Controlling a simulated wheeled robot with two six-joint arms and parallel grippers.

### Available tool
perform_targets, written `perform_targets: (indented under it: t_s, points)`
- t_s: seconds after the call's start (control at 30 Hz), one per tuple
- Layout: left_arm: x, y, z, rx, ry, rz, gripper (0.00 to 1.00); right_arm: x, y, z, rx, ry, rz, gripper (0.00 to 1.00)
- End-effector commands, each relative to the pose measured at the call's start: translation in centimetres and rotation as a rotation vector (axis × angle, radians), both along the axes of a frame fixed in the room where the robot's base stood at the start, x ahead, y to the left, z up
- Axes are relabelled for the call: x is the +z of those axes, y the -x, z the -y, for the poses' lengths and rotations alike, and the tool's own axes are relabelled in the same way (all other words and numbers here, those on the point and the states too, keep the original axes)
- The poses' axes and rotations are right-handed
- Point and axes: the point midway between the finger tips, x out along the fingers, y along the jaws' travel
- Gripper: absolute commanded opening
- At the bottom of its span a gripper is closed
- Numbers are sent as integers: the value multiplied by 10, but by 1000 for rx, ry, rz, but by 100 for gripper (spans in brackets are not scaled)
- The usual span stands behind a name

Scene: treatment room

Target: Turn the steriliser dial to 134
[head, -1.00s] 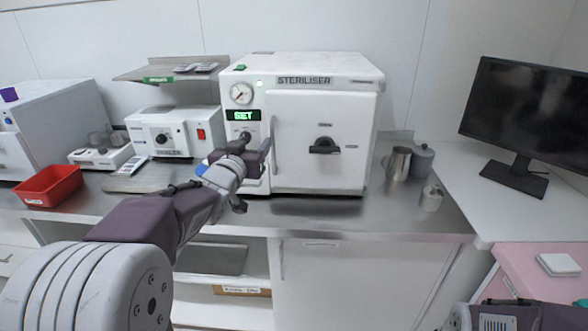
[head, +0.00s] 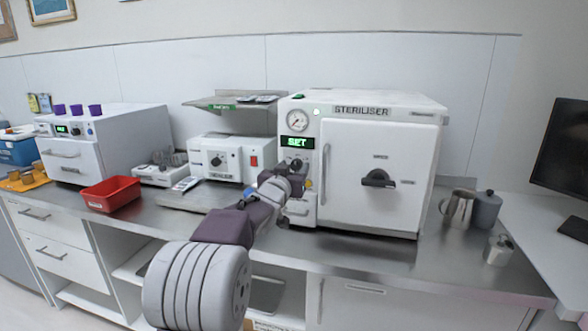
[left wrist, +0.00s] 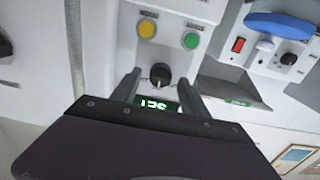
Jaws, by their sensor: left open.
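My left gripper (head: 287,180) is at the panel by the dial. In the left wrist view the black dial (left wrist: 160,75) shows between the two open fingers of my left gripper (left wrist: 159,82), with a gap on each side. I cannot tell whether the fingertips reach past its face. The dial's scale numbers are not readable. My right gripper is out of view.
Yellow (left wrist: 147,28) and green (left wrist: 191,41) buttons sit close to the dial. The steriliser door has a black handle (head: 378,178). A smaller white device (head: 222,158) and a red tray (head: 111,193) stand to the left. Metal jugs (head: 457,207) stand to the right.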

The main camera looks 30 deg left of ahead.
Motion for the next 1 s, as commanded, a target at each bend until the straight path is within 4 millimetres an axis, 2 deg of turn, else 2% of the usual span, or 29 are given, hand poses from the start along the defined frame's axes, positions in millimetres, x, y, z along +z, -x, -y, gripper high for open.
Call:
perform_targets:
  t_s: [0.3,0.37,0.5,0.77,1.0]
  points:
    - [0,-6,-2,0,0,0,52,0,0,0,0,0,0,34]
    - [0,-6,-1,0,0,0,38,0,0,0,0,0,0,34]
    - [0,-6,-1,0,0,-1,0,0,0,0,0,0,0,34]
    - [-1,-6,-1,0,-20,-6,0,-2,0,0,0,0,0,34]
    - [-3,-6,-1,0,-138,-34,0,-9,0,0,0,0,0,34]
